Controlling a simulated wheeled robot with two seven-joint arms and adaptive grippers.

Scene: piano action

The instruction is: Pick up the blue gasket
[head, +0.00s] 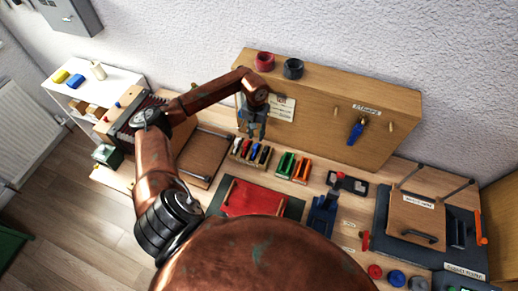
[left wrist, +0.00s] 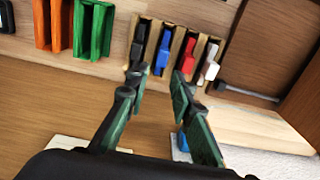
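Several blue pieces are in view, and I cannot tell for sure which is the gasket. A blue piece (head: 357,130) hangs on the front of the wooden cabinet under a small label. A round blue piece (head: 396,278) lies at the front right. A blue piece (left wrist: 164,54) stands in a slotted wooden rack (head: 236,154) between black and red ones. My left gripper (head: 252,136) points down in front of the cabinet, above the bench near that rack. In the left wrist view its fingers (left wrist: 158,78) are apart, with nothing between the tips. My right gripper is not in view.
The wooden cabinet (head: 335,90) carries a red ring (head: 265,61) and a dark ring (head: 293,68) on top. Green (head: 285,164) and orange (head: 302,170) holders stand beside the rack. A hinged wooden board (head: 416,216) is at right.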

